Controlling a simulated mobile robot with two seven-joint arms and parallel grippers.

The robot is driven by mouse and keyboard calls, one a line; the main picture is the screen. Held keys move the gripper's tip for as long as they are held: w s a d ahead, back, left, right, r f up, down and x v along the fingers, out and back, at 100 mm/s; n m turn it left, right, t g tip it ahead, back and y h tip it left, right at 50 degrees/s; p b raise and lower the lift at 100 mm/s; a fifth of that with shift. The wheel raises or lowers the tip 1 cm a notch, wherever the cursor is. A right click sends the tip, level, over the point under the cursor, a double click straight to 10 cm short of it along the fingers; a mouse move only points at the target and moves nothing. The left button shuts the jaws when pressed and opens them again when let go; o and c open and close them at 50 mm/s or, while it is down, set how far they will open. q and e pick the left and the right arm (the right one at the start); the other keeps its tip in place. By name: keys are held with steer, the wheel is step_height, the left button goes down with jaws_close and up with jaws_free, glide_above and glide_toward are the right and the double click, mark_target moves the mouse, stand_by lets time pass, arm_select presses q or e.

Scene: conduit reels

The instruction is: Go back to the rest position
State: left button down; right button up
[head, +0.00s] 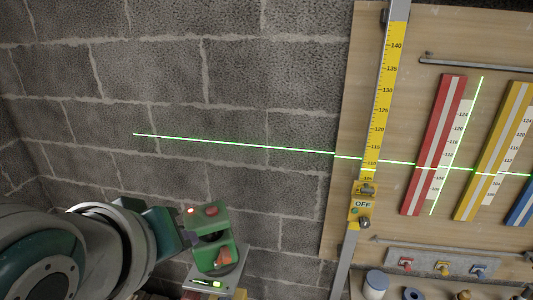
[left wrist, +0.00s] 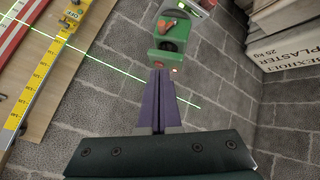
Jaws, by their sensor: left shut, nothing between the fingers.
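My left gripper (head: 188,238) comes in from the left in the head view, beside a green device (head: 222,257). Its purple fingers (left wrist: 161,75) are pressed together with nothing between them in the left wrist view. The green device (left wrist: 168,38) has a red button on top and an orange knob, and stands on a small grey shelf (head: 232,278). The fingertips point towards its lit end; I cannot tell whether they touch it. Green laser lines cross the wall and board. My right gripper does not show.
A wooden board (head: 345,190) holds a yellow scale (head: 382,100) with a slider marked OFF (head: 362,204), and red (head: 433,145), yellow (head: 493,150) and blue (head: 521,205) strips. Plaster packaging (left wrist: 290,42) is at the wrist view's right. The block wall (head: 230,80) is otherwise bare.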

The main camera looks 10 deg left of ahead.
arm_select(q)
steer(key=s+a+f+m+g+p, duration=0.1)
steer(key=s+a+m+g, duration=0.2)
steer(key=s+m+g, duration=1.05)
steer(key=s+r+n+t+p, duration=0.2)
steer(key=r+t+p, duration=0.2)
steer(key=r+p, duration=0.7)
steer(key=s+r+n+t+p, duration=0.2)
steer(key=s+r+t+p, duration=0.1)
steer(key=r+p, duration=0.7)
steer(key=shift+r+t+h+p, duration=0.35)
steer(key=shift+t+h+p, duration=0.1)
steer(key=shift+p, duration=0.2)
